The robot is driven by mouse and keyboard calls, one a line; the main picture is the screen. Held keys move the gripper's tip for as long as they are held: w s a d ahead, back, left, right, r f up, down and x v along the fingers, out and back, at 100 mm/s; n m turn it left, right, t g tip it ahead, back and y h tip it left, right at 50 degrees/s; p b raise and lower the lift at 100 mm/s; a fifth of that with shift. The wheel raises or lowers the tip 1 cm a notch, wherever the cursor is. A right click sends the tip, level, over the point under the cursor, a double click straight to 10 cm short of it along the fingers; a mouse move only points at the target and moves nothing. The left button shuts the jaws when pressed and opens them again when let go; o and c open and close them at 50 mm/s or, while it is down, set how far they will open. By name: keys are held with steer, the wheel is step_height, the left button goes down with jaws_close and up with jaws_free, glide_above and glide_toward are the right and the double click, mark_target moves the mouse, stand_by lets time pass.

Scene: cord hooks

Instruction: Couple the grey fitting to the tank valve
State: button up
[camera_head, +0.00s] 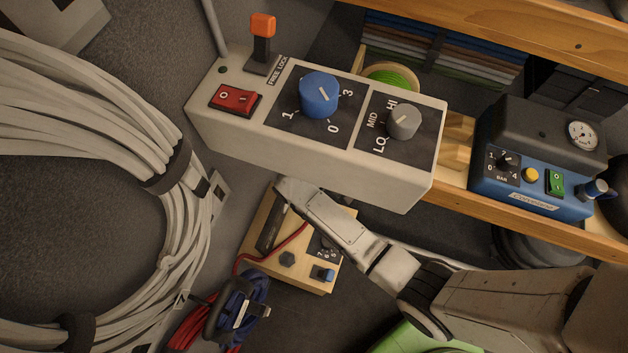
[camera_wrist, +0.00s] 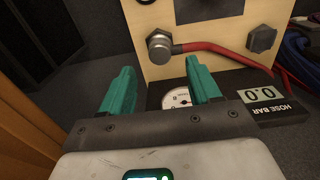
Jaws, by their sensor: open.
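My gripper (camera_wrist: 160,76) shows in the wrist view with two teal fingers spread apart and nothing between them. Just beyond the fingertips, a grey metal hex fitting (camera_wrist: 159,46) sits against a pale wooden panel, with a red hose (camera_wrist: 215,47) running from it to the right. A dark hex-shaped part (camera_wrist: 262,40) is on the same panel further right. I cannot tell which part is the tank valve. In the head view the wooden box (camera_head: 262,222) stands below the control box, partly behind my arm; the dark hex part (camera_head: 287,258) shows, but the grey fitting and my fingers cannot be made out.
A round gauge (camera_wrist: 176,99) and a "HOSE BAR" display (camera_wrist: 268,104) reading 0.0 lie close to my fingers. The control box (camera_head: 300,155) overhangs my arm. A cable coil (camera_head: 85,150) fills the left; a wooden shelf (camera_head: 545,228) with a blue compressor (camera_head: 525,195) stands right.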

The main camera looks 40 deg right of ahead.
steer(key=shift+r, duration=2.15)
